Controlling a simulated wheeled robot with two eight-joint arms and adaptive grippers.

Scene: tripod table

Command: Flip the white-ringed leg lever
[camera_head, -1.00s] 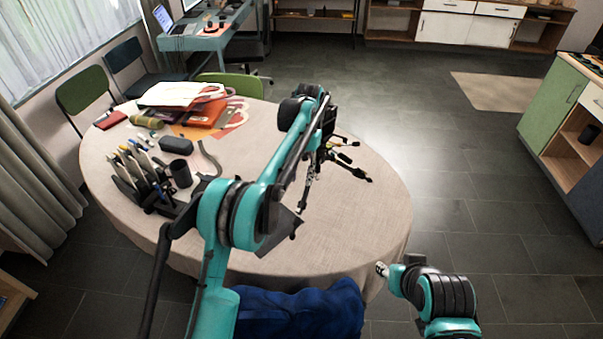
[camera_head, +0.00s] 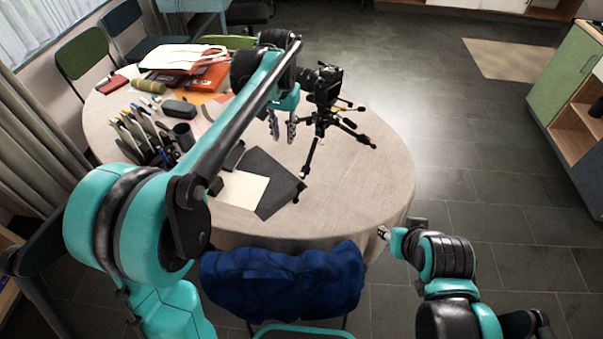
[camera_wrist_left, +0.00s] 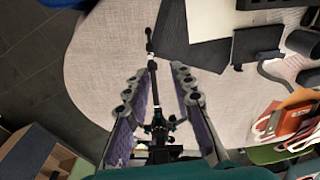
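A black camera tripod (camera_head: 312,150) with splayed legs stands on the round table, a black camera (camera_head: 322,84) on top. In the left wrist view the tripod (camera_wrist_left: 158,126) shows below and between my fingers. A small pale band (camera_wrist_left: 152,66) shows on one leg there; I cannot tell whether it is the white-ringed lever. My left gripper (camera_head: 282,130) hangs just left of the tripod, fingers apart and empty; it also shows open in the left wrist view (camera_wrist_left: 157,74). My right gripper (camera_head: 383,233) is near the table's right front edge, too small to read.
The round table (camera_head: 370,185) has bare cloth right of the tripod. A dark sheet (camera_head: 275,180) and a cream sheet (camera_head: 238,190) lie in front of it. A pen organizer (camera_head: 145,138) and dark cup (camera_head: 182,137) stand left. A chair with a blue cloth (camera_head: 285,283) is at the front.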

